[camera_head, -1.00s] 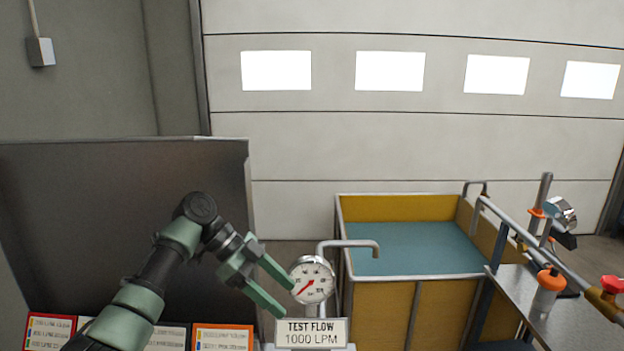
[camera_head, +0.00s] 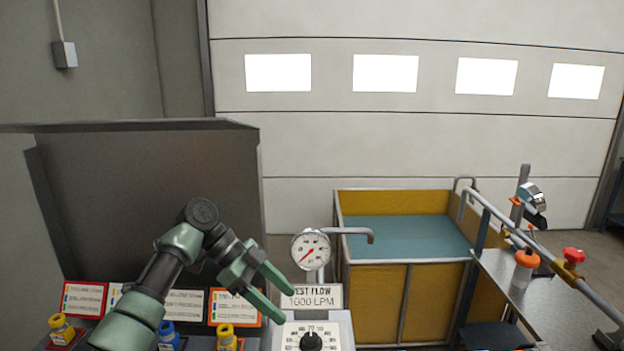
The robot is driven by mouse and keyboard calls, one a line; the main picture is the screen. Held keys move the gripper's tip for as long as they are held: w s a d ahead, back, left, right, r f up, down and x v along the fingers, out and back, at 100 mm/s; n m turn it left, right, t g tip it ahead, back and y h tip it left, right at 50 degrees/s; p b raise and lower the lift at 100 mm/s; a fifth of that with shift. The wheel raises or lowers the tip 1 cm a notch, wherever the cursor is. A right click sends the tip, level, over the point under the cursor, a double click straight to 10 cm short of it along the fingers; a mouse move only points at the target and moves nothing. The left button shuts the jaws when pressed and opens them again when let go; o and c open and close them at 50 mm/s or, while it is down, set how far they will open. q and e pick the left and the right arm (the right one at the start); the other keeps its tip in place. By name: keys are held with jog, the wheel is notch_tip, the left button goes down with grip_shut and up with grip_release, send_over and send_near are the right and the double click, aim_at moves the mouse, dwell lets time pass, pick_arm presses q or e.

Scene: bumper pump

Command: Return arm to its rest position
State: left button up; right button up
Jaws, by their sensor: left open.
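My left arm comes in from the lower left. Its green left gripper (camera_head: 272,292) is open and empty, with its two fingers pointing right and slightly down. The gripper is in front of the dark panel, just left of the round test-flow gauge (camera_head: 311,250) in the picture, and apart from it as far as I can tell. The right gripper is not in view.
A console with a TEST FLOW sign (camera_head: 312,297) and a black knob (camera_head: 311,341) stands at bottom centre. Yellow (camera_head: 227,336) and blue (camera_head: 168,334) capped valves sit at lower left. A yellow-walled water tank (camera_head: 408,297) and metal bench (camera_head: 535,300) stand right.

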pick_arm(q)
jog(key=s+a+f+n+t+y, duration=0.15)
jog(key=s+f+n, duration=0.25)
jog(key=s+f, duration=0.65)
jog(key=s+f+n+t+y, duration=0.15)
jog(key=s+f+n, duration=0.35)
jog(key=f, duration=1)
jog(key=s+a+r+n+t+y, duration=0.1)
jog(key=s+a+n+y, duration=0.2)
jog(key=s+a+n, duration=0.5)
jog(key=s+a+r+n+t+y, duration=0.15)
jog(key=s+a, duration=0.35)
jog(key=s, duration=0.7)
notch_tip(320, 180, down, 37)
jog(key=s+g+b, duration=0.2)
jog(key=b, duration=0.9)
jog(key=s+f+b, duration=0.2)
jog(key=s+f, duration=0.3)
jog(key=f, duration=0.3)
jog(key=s+a+f+b, duration=0.1)
jog(key=s+f+b, duration=0.2)
jog(key=s+f, duration=0.3)
jog(key=s+a+f+m+y+b, duration=0.1)
jog(key=s+f+b, duration=0.2)
jog(key=f, duration=0.8)
jog(key=shift+s+g, duration=0.45)
jog(key=shift+s, duration=0.7)
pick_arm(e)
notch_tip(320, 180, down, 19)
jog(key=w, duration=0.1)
